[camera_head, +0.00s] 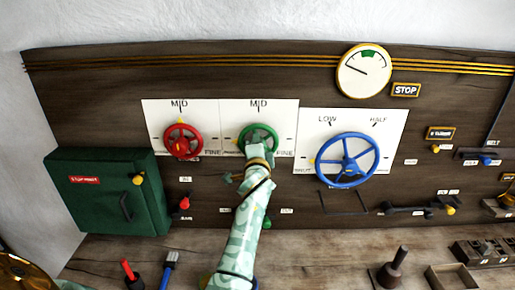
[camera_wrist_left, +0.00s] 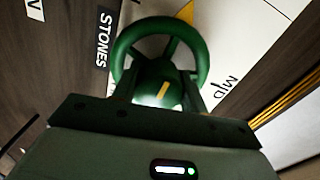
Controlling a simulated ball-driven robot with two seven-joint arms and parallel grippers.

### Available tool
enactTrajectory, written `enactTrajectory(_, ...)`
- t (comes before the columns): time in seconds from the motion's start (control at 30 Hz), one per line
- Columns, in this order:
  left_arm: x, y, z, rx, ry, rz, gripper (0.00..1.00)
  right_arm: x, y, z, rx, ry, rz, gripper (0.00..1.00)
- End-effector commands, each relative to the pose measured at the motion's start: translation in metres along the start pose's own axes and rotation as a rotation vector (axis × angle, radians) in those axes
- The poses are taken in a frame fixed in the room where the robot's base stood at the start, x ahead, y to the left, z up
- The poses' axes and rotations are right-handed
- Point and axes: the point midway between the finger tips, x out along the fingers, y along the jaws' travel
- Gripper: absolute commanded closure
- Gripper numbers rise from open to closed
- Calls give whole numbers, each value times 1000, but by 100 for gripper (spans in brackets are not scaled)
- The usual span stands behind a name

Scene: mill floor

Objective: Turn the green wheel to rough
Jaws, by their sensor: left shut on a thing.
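The green wheel (camera_head: 258,136) sits on a white plate (camera_head: 284,110) marked MID at the top and FINE at the right. The label at the plate's left is too small to read. My left gripper (camera_head: 258,152) is shut on the wheel's hub area from the front and hides its lower part. In the left wrist view the green wheel (camera_wrist_left: 160,52) lies between and beyond my fingers. A yellow pointer (camera_wrist_left: 186,12) shows at its rim, away from MID and on the plate's left side. My right gripper is not in view.
A red wheel (camera_head: 182,140) is close on the left, a larger blue wheel (camera_head: 347,160) on the right. A green cabinet (camera_head: 110,192) stands at the far left. A tool handle (camera_head: 397,262) stands on the bench at the right.

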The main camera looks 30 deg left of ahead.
Motion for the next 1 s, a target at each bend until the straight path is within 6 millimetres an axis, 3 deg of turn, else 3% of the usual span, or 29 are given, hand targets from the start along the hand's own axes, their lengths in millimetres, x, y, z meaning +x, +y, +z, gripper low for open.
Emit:
enactTrajectory(0.53,0,1,-1,-27,2,3,80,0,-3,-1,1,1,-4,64)
enactTrajectory(0.57,0,1,-1,-27,2,3,54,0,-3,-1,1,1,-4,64)
enactTrajectory(0.63,0,1,-1,-27,1,3,35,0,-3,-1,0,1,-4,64)
enactTrajectory(1.0,0,0,1,-24,1,1,35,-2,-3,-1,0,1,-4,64)
